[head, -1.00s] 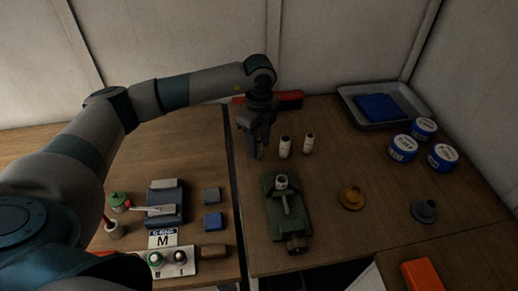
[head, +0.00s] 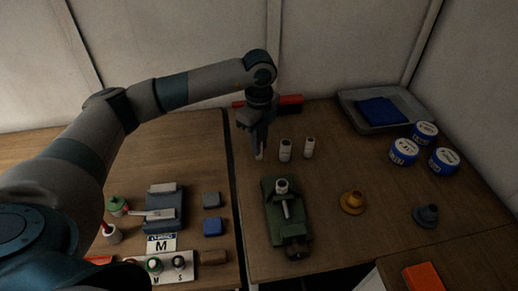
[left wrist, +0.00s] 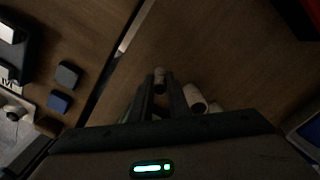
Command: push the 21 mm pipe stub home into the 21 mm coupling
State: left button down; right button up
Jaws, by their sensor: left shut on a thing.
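My left gripper (head: 258,154) hangs at the back left of the right-hand table, left of two white upright pipe pieces (head: 285,150) (head: 309,148). It is shut on a small pale pipe stub (left wrist: 159,76), which shows between the fingertips in the left wrist view. Most of the stub is hidden by the fingers, and I cannot read its size. A green vise (head: 287,220) stands in front of the gripper. A short white coupling (head: 282,186) sits upright at its back end, apart from the stub. My right gripper is not in view.
A grey tray with a blue cloth (head: 380,110), several blue-and-white tins (head: 404,152), an orange flanged part (head: 352,202) and a grey one (head: 427,215) stand to the right. A gap (head: 234,190) separates the two tables. Wood between gripper and vise is clear.

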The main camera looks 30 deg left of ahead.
pick_arm(q)
jog(key=shift+s+d+r+b, duration=0.1)
jog(key=shift+d+r+b, duration=0.15)
jog(key=shift+r, duration=0.35)
jog(key=shift+s+d+r+b, duration=0.15)
jog(key=shift+r+b, duration=0.2)
jog(key=shift+r, duration=0.2)
jog(key=s+d+r+b, duration=0.3)
jog(key=s+d+r, duration=0.2)
jog(key=d, duration=0.4)
jog(key=shift+d+r, duration=0.25)
jog(key=shift+r, duration=0.65)
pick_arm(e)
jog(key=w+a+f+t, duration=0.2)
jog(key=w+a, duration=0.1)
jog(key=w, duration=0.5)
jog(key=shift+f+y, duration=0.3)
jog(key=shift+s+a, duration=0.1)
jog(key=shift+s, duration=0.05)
